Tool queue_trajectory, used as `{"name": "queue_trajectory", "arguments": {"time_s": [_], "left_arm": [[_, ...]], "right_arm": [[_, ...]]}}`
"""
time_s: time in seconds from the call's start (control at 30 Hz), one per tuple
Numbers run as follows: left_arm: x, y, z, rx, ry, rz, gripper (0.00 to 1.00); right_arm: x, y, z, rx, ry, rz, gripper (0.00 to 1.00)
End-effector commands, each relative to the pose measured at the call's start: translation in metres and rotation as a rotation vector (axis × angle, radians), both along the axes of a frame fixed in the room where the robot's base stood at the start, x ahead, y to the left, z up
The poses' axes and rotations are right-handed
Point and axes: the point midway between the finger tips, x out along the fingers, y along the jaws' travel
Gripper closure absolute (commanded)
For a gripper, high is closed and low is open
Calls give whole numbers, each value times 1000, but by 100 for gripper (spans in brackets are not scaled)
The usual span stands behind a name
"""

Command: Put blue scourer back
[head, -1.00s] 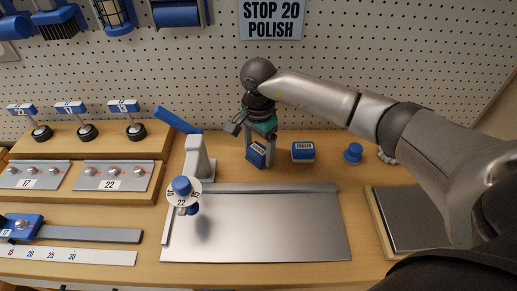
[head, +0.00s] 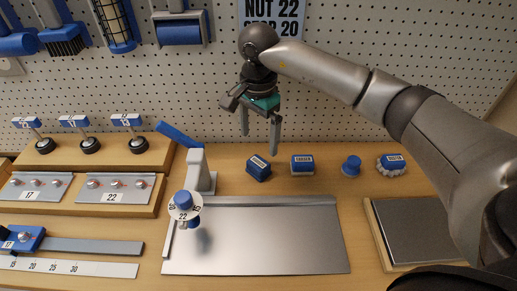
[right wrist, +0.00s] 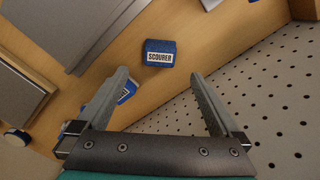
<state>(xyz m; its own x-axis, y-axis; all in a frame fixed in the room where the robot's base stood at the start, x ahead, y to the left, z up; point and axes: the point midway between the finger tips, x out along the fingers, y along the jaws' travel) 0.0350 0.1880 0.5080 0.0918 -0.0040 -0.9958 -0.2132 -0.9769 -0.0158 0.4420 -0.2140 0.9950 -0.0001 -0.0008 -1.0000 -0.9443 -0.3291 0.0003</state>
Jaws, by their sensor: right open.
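A blue block with a white label reading SCOURER (right wrist: 158,55) lies on the bench in the right wrist view, beyond my fingertips. My left gripper is out of view.
A blue knob (head: 351,166) and a scalloped blue block (head: 391,164) stand to the right. A grey post with a blue lever (head: 200,168) stands left of the blocks. A metal plate (head: 265,240) lies in front. The pegboard (head: 370,60) rises close behind.

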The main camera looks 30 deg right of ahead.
Motion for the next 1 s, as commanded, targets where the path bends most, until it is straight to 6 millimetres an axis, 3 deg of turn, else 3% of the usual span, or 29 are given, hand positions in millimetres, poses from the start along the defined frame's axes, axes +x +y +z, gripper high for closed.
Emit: {"name": "queue_trajectory", "arguments": {"time_s": [0.2,0.77,0.87,1.0], "left_arm": [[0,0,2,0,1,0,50],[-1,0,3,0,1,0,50],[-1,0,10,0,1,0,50],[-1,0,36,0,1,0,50]], "right_arm": [[0,0,24,1,-1,1,0],[0,0,27,1,1,1,0],[0,0,34,1,1,1,0],[0,0,60,1,0,1,0]]}}
